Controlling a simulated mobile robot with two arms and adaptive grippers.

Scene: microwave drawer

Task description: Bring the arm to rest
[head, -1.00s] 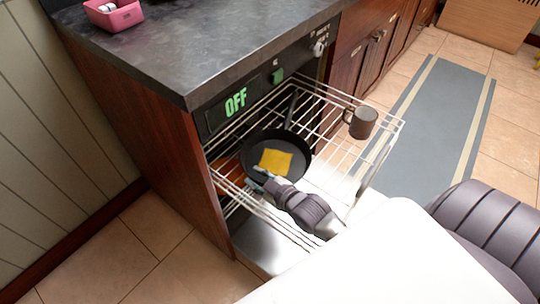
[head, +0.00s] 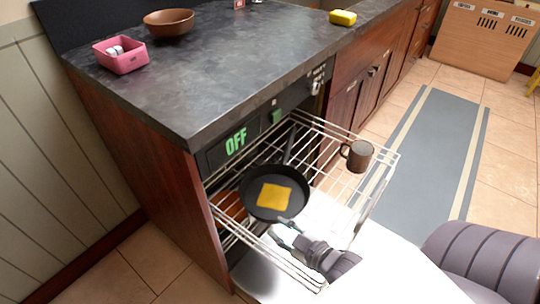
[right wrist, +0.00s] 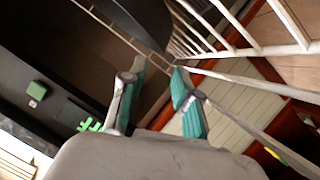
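My right gripper (head: 281,230) is at the front of the pulled-out wire rack (head: 388,170), just in front of a black frying pan (head: 250,196). In the right wrist view its two teal-padded fingers (right wrist: 160,76) stand apart with nothing between them. A flat yellow square (head: 274,196) lies in the pan. The pan's dark round edge (right wrist: 140,20) shows at the top of the wrist view. My left gripper is not in view.
A dark mug (head: 357,156) stands at the rack's right side. The counter (head: 230,70) holds a pink container (head: 121,56), a brown bowl (head: 170,23) and a yellow sponge-like block (head: 343,18). A grey floor mat (head: 430,150) lies to the right.

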